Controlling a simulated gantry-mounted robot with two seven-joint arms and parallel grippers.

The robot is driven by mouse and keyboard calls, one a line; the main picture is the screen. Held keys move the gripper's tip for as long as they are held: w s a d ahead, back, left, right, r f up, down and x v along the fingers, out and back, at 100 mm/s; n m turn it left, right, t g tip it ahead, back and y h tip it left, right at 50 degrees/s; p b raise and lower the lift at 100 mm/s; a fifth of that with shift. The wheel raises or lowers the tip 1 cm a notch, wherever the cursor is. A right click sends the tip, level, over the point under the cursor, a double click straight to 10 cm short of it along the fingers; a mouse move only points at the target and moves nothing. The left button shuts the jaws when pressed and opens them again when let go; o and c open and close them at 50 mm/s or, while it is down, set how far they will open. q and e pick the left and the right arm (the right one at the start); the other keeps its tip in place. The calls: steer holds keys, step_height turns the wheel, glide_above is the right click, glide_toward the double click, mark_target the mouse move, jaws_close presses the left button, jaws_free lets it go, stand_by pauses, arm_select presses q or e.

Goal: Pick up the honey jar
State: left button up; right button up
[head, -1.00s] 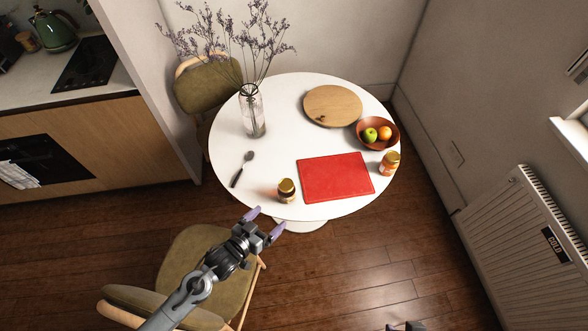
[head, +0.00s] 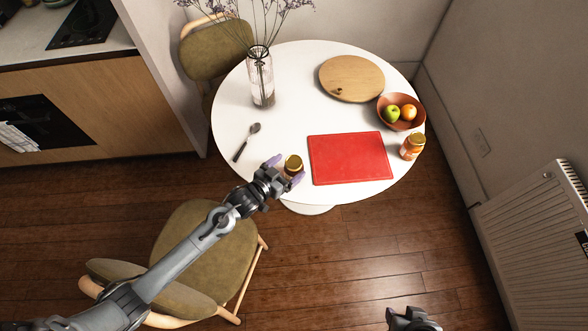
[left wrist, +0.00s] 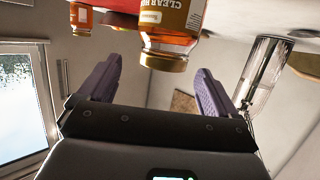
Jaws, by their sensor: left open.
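The honey jar (head: 293,164), with a gold lid and a label reading "CLEAR HO…", stands upright near the table's front edge. My left gripper (head: 285,171) is open, with its purple fingers at the jar on the near side. In the left wrist view, which is upside down, the jar (left wrist: 172,28) shows between and just beyond the spread fingertips (left wrist: 160,70). I cannot tell whether a finger touches it. My right gripper (head: 413,320) is only partly visible at the bottom edge, so its jaws are unclear.
A red cutting board (head: 350,158) lies right of the jar. A second jar (head: 412,147) stands at the right edge by a fruit bowl (head: 388,121). A spoon (head: 246,142), glass vase (head: 261,85) and round wooden board (head: 352,78) are also on the white table (head: 300,105).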

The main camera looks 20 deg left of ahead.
mark_target(292, 163)
arm_select(q)
steer(key=shift+b+x, duration=0.5)
steer(key=shift+x, duration=2.5)
steer(key=shift+a, duration=0.15)
steer(key=c, duration=1.5)
